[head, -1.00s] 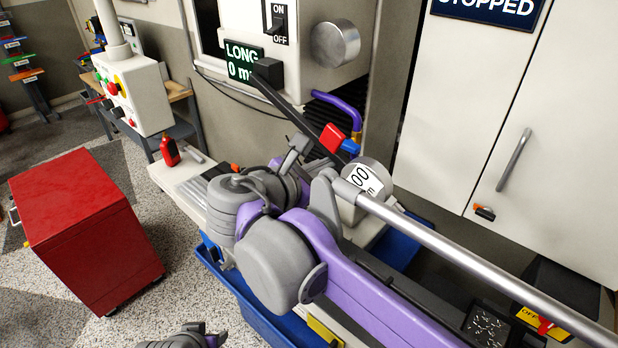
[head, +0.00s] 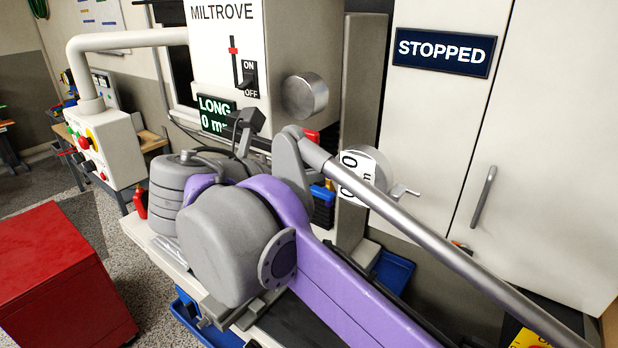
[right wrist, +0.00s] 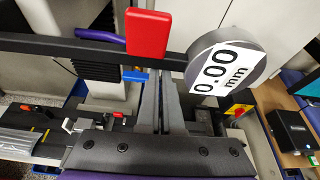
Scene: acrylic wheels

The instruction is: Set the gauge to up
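A dial marked 0.00 mm (right wrist: 222,72) sits at the end of a long dark bar (right wrist: 70,45), which looks like the gauge. A red block (right wrist: 147,33) is on the bar, left of the dial. In the head view the dial (head: 352,172) shows past my arm, and the bar's dark end (head: 248,120) is by the green display; most of the bar is hidden. My right gripper's grey fingers (right wrist: 162,85) lie close together below the bar, with nothing visible between them. In the head view the right gripper (head: 242,146) is partly hidden. My left gripper is out of view.
The machine carries an ON/OFF switch (head: 248,82), a round grey knob (head: 306,95) and a green LONG 0 mm display (head: 214,118). A STOPPED sign (head: 443,52) is on the cabinet. A red cabinet (head: 55,275) and a control box (head: 108,150) stand at left.

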